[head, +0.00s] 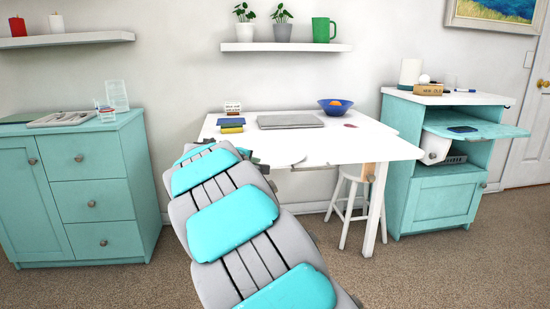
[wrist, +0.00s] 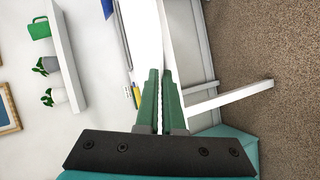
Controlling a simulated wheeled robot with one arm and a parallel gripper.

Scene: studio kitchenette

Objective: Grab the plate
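The plate (head: 283,153) is white and round, at the front edge of the white table, just beyond the end of my arm in the head view. Part of it is hidden by the arm, and it blends with the white tabletop (head: 345,147). In the wrist view my gripper (wrist: 161,72) has its two green fingers close together, with a thin pale strip between them that looks like the plate seen edge-on. In the head view the fingers are mostly hidden behind my wrist.
On the table are a grey closed laptop (head: 290,121), a blue bowl (head: 335,107) and a stack of books (head: 231,125). A white stool (head: 352,201) stands beneath. Teal cabinets stand left (head: 85,190) and right (head: 440,195). A shelf (head: 286,47) hangs above.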

